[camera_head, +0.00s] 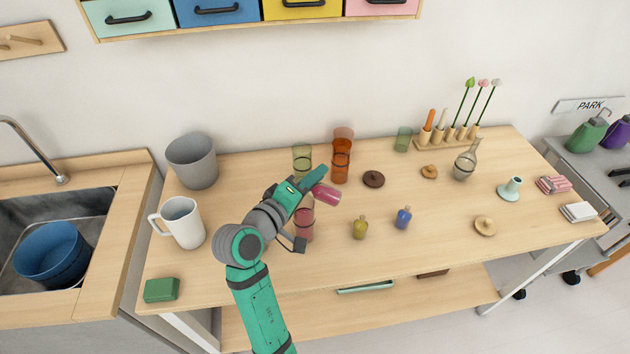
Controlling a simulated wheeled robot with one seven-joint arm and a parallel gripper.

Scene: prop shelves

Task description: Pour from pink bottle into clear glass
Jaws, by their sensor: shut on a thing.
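My gripper (318,183) is shut on a pink bottle (328,195) and holds it tipped nearly on its side above the table. The bottle's free end points right, and the gripper hides its other end. A pinkish see-through glass (304,222) stands upright on the table below and left of the bottle, partly behind my arm. I cannot tell whether any liquid flows. A clear, round-bodied flask (465,163) with a narrow neck stands farther right. A pale green see-through glass (302,157) stands behind my gripper.
Orange glasses (341,165) stand close behind the bottle. A yellow-green bottle (360,228) and a blue bottle (403,218) stand to the right. A white mug (180,222) and grey bin (192,160) are on the left.

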